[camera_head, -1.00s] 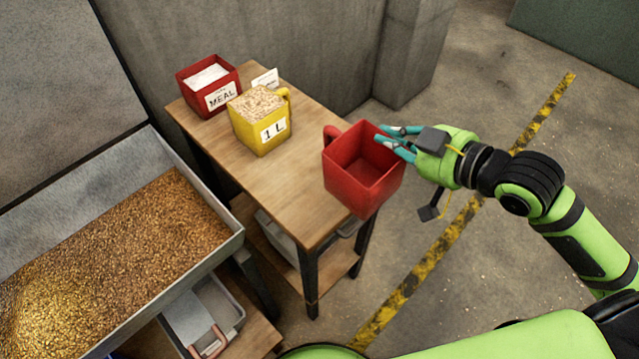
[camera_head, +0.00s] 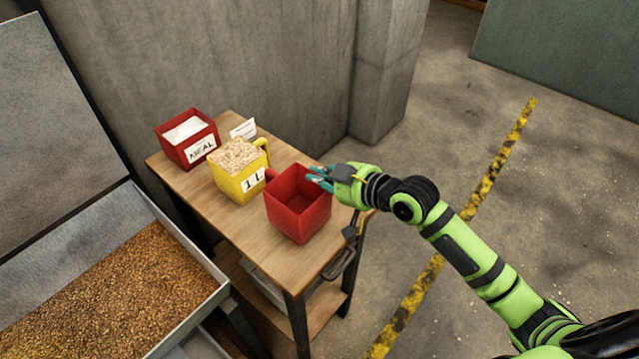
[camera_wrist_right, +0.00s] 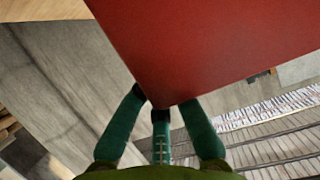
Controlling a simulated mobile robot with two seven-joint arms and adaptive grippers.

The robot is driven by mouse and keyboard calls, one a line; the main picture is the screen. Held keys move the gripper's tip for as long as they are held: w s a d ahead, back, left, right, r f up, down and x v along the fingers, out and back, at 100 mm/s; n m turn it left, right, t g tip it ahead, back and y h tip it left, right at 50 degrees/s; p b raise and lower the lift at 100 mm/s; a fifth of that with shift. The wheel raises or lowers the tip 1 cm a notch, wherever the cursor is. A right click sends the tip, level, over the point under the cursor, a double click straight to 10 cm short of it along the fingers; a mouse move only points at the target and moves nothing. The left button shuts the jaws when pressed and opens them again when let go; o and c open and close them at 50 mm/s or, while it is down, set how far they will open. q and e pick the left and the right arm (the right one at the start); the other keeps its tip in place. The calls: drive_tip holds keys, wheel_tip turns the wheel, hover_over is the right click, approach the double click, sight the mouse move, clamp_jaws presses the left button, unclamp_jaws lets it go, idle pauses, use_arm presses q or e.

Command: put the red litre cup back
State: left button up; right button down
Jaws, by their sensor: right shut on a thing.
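The red litre cup (camera_head: 297,207) is empty and upright over the front half of the wooden side table (camera_head: 262,262), just right of the yellow cup. I cannot tell whether its base touches the tabletop. My right gripper (camera_head: 320,179) is shut on the cup's right side at the rim. In the right wrist view the cup's red wall (camera_wrist_right: 215,40) fills the upper middle, and the teal fingers of my right gripper (camera_wrist_right: 165,108) press against its lower edge. My left gripper is in neither view.
A yellow cup (camera_head: 233,184) marked 1 L, full of pale flakes, stands close left of the red cup. A red MEAL box (camera_head: 187,146) and a small white card (camera_head: 243,128) stand behind it. A metal trough (camera_head: 222,293) of grain is at left. The table's front end is clear.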

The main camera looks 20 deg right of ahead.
sight(320, 188)
wheel_tip(320, 188, down, 3)
drive_tip(key=shift+f, duration=0.1)
drive_tip(key=shift+f, duration=0.15)
drive_tip(key=c, duration=1.4)
unclamp_jaws()
